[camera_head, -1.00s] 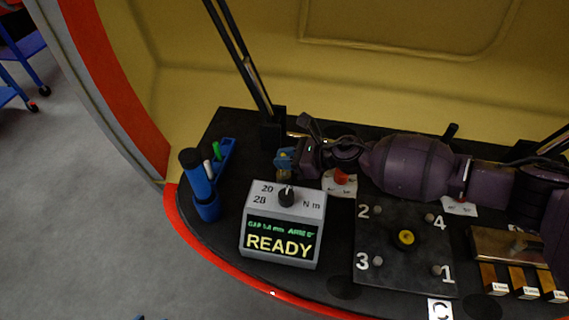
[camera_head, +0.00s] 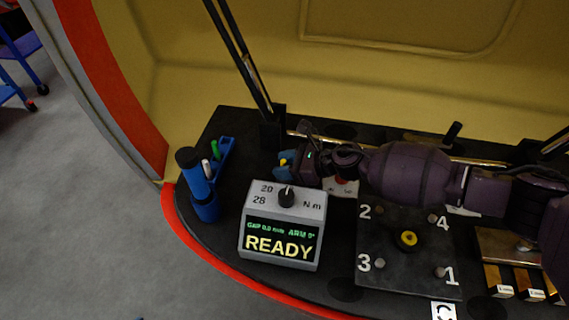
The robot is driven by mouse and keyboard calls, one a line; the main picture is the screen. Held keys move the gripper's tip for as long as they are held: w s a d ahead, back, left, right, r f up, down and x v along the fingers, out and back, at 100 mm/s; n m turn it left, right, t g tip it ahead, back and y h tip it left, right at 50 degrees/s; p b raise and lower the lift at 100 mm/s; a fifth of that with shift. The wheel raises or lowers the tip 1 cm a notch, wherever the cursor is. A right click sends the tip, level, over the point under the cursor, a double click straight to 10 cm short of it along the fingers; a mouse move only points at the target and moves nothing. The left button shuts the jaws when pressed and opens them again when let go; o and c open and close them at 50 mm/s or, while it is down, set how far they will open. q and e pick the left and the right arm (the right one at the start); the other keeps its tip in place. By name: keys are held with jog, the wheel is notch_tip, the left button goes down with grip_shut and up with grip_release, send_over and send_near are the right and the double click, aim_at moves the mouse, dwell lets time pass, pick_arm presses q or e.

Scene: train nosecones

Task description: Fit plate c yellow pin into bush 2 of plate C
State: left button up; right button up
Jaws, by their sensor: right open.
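Plate C (camera_head: 393,272) lies on the dark bench at the right, with the label C at its front edge. Bush 2 (camera_head: 378,210) is at its back left corner, beside the white numeral 2. A yellow centre in a black ring (camera_head: 408,239) sits mid-plate. My right arm reaches in from the right behind the plate. My right gripper (camera_head: 285,163) is open, left of the plate and behind the grey display box. A small yellow spot shows at its blue fingers; I cannot tell whether it is the yellow pin. My left gripper is not in view.
The grey box (camera_head: 283,238) reads READY, with a dial on top. A blue cylinder (camera_head: 200,185) and a blue holder (camera_head: 224,155) with pens stand at the left. Wooden blocks (camera_head: 498,281) sit at the right. Dark posts rise behind; a red rim edges the bench.

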jog(key=shift+r, duration=0.25)
jog(key=p+v, duration=0.2)
jog(key=v, duration=1)
jog(key=shift+f, duration=0.2)
